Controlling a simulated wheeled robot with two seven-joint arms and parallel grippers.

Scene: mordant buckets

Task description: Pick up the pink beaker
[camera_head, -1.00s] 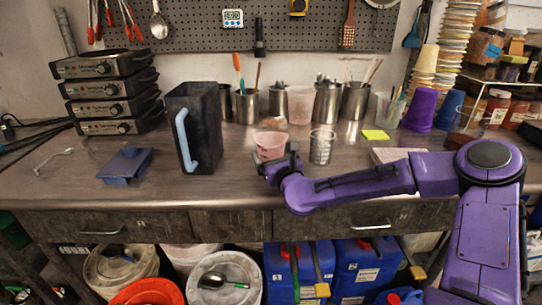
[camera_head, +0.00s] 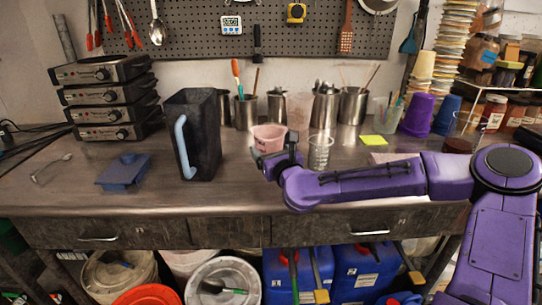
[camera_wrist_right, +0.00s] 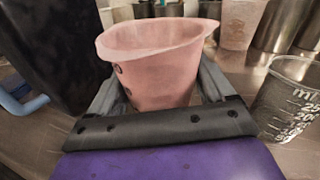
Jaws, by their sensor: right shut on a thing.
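The pink beaker (camera_head: 268,137) is at the middle of the bench in the head view, just behind my right gripper (camera_head: 274,158). In the right wrist view the pink beaker (camera_wrist_right: 160,62) stands upright between the two fingers of my right gripper (camera_wrist_right: 158,100), with its spout to the right. The gripper is shut on it, one finger on each side. The lower part of the beaker is hidden by the gripper. In the head view it looks slightly higher against the bench than before. My left gripper is not in view.
A clear measuring beaker (camera_head: 320,152) stands close on the right; it also shows in the right wrist view (camera_wrist_right: 288,98). A dark pitcher (camera_head: 203,135) with a blue handle stands on the left. Metal cups (camera_head: 324,108) line the back. A blue lidded box (camera_head: 124,170) lies further left.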

